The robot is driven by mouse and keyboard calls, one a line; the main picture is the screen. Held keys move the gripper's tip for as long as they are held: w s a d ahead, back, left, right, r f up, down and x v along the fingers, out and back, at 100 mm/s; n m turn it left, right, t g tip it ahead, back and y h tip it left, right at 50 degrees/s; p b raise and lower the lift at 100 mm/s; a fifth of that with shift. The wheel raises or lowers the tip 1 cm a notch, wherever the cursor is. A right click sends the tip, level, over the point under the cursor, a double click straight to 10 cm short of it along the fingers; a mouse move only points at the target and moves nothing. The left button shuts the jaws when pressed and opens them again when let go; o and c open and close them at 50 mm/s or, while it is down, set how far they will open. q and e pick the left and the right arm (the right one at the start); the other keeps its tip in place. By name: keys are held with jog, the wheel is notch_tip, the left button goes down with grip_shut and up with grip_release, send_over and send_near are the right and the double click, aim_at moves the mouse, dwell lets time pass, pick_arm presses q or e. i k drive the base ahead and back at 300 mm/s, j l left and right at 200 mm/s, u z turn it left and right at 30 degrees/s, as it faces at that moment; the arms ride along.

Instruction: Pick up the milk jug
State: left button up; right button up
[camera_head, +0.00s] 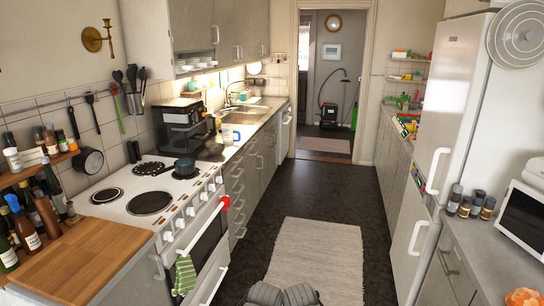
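A small white jug-like container with a blue part (228,134) stands on the left counter, just past the cooker and near the counter's front edge. It looks like the milk jug, but it is too small to read any label. It appears upright, with nothing touching it that I can make out. Neither of my grippers shows in this view. Only dark grey rounded parts, probably mine, show at the bottom edge.
A green towel (185,274) hangs on the oven rail. Bottles crowd the near left. The floor aisle with a pale rug (318,260) is clear; a fridge (455,100) stands right.

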aim_at(228, 135)
jog(key=i, duration=3.55)
jog(key=i+z, duration=0.25)
jog(key=i+j, duration=0.05)
jog(key=i, duration=0.05)
